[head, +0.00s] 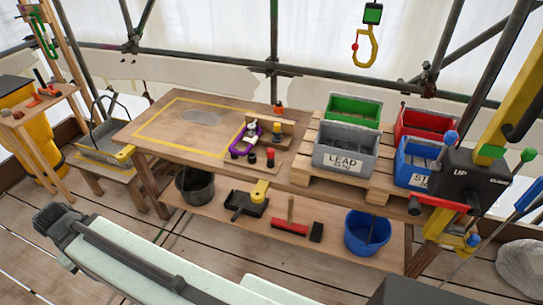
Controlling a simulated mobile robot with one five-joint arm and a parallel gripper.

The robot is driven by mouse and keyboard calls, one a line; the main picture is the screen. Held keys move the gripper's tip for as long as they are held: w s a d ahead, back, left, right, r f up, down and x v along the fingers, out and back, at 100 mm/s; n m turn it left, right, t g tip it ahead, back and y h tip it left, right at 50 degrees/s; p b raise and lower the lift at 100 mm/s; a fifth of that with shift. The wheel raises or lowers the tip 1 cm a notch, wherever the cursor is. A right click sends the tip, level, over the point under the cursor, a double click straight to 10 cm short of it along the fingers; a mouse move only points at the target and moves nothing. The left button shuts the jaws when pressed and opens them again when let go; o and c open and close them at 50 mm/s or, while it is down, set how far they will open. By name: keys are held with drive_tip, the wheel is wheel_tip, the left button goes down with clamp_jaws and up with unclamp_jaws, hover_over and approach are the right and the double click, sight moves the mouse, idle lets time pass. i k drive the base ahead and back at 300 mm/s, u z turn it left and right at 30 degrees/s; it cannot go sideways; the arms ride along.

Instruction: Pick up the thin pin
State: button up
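I cannot make out a thin pin for certain. Several small items stand on and around a small wooden stand (275,129) on the workbench. They include a purple-rimmed item (236,147) with white and dark parts, and small black, red and yellow pieces too small to tell apart. A pale arm link of mine crosses the bottom of the view, well in front of the bench.
The wooden workbench (163,120) has a yellow-outlined area, mostly bare. Green (354,108), grey (346,150), red (425,124) and blue (414,160) bins stand on a pallet at right. Below are a dark bucket (195,186), a blue bucket (366,235) and tools. Scaffold poles surround the bench.

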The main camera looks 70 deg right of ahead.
sight(270, 152)
drive_tip(key=z, duration=0.1)
drive_tip(key=i, duration=0.95)
drive_tip(key=u, duration=0.05)
